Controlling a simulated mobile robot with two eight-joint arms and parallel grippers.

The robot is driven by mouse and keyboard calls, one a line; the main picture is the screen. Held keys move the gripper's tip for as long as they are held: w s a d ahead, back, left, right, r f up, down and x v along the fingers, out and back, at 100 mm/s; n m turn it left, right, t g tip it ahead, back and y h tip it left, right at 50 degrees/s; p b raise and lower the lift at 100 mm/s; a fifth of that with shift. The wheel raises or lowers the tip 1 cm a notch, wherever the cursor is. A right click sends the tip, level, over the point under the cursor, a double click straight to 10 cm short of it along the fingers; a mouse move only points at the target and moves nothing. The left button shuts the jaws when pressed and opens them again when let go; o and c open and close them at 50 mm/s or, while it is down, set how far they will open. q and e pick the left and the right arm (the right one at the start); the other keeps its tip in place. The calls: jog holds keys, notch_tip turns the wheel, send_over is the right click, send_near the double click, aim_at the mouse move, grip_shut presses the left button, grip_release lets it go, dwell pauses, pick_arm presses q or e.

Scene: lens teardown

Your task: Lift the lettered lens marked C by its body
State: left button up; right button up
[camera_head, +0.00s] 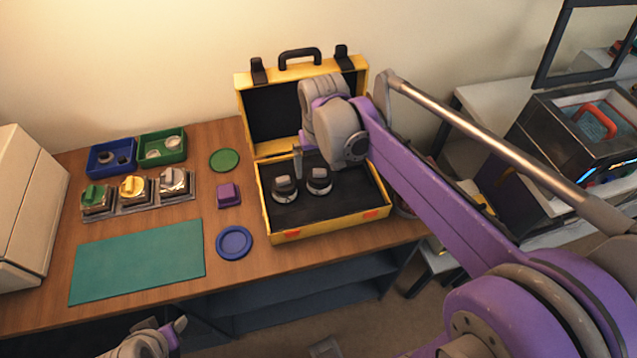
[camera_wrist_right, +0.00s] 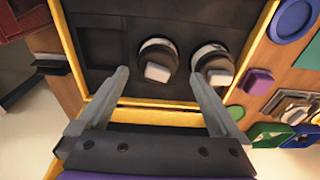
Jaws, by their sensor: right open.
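Two dark, round lenses with pale blocks on top stand apart in the open yellow case (camera_head: 330,222). One lens (camera_head: 284,190) is on the left and one (camera_head: 319,181) on the right in the head view. The wrist view shows both, the left one (camera_wrist_right: 213,65) and the right one (camera_wrist_right: 158,60). No letter is readable, so I cannot tell which is C. My right gripper (camera_wrist_right: 158,76) is open and empty, at the case's back edge, its fingers pointing toward the lenses. My left gripper (camera_head: 172,332) is low at the front; its jaw opening is unclear.
The case's raised lid (camera_head: 270,110) stands behind my right gripper. Left of the case are a purple block (camera_head: 228,195), a blue disc (camera_head: 234,243), a green disc (camera_head: 224,160), blue and green trays, and several mounted parts. A teal mat (camera_head: 138,262) is bare.

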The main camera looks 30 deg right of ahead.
aim_at(320, 172)
jog(key=f, duration=0.5)
jog(key=shift+w+d, duration=0.15)
jog(key=shift+d, duration=0.05)
jog(key=shift+r, duration=0.1)
jog(key=c, duration=1.2)
jog(key=shift+c, duration=0.2)
